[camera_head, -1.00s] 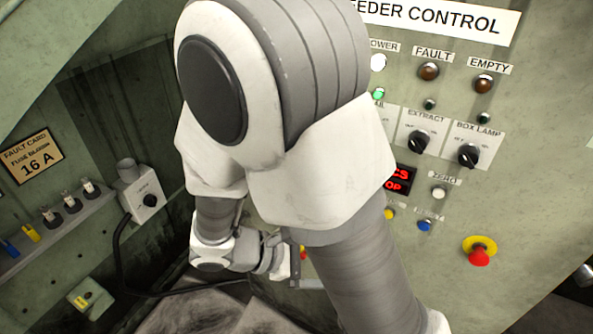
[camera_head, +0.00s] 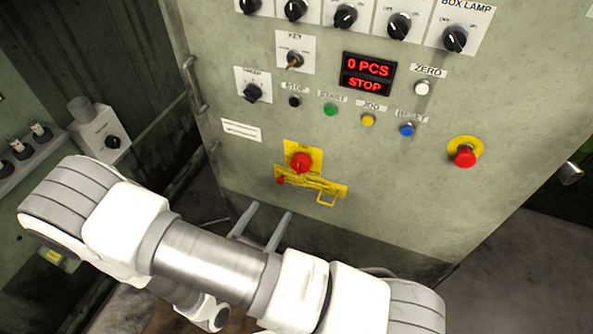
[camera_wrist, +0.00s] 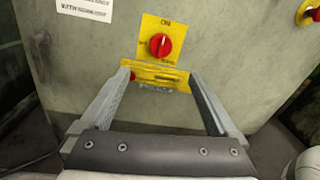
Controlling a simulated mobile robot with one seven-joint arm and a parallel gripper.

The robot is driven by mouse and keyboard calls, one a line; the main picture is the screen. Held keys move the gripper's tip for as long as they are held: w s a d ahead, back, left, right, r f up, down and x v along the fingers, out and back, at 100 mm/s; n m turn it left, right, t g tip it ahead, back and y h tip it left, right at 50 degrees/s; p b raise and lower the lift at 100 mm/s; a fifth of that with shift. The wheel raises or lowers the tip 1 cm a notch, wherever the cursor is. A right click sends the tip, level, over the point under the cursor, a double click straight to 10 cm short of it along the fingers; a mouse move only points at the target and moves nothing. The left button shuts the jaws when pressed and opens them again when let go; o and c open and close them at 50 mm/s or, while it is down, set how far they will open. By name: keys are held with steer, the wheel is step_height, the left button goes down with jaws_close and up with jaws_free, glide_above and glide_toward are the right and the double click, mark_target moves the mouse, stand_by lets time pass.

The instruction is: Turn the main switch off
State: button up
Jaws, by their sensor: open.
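The main switch (camera_head: 301,162) is a red rotary knob on a yellow plate, low on the control panel. It also shows in the wrist view (camera_wrist: 160,45), top centre, with its grip roughly upright. The plate's lettering is too small to read surely. A yellow hasp bar (camera_head: 325,187) is fixed just below it. My gripper (camera_head: 268,212) is open and empty, below and left of the switch in the head view. In the wrist view its fingers (camera_wrist: 160,76) point toward the panel, one on each side below the knob, apart from it.
Above the switch are a red display (camera_head: 368,74) reading 0 PCS and STOP, several buttons and black selector knobs. A red emergency stop (camera_head: 464,155) sits to the right. A door handle (camera_head: 194,85) stands out at the panel's left edge.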

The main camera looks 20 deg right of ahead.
mark_target(297, 168)
steer(key=b+x, duration=0.2)
steer(key=x, duration=1.3)
steer(key=shift+w+d, duration=0.15)
steer(key=c, duration=1.4)
steer(key=shift+o, duration=0.2)
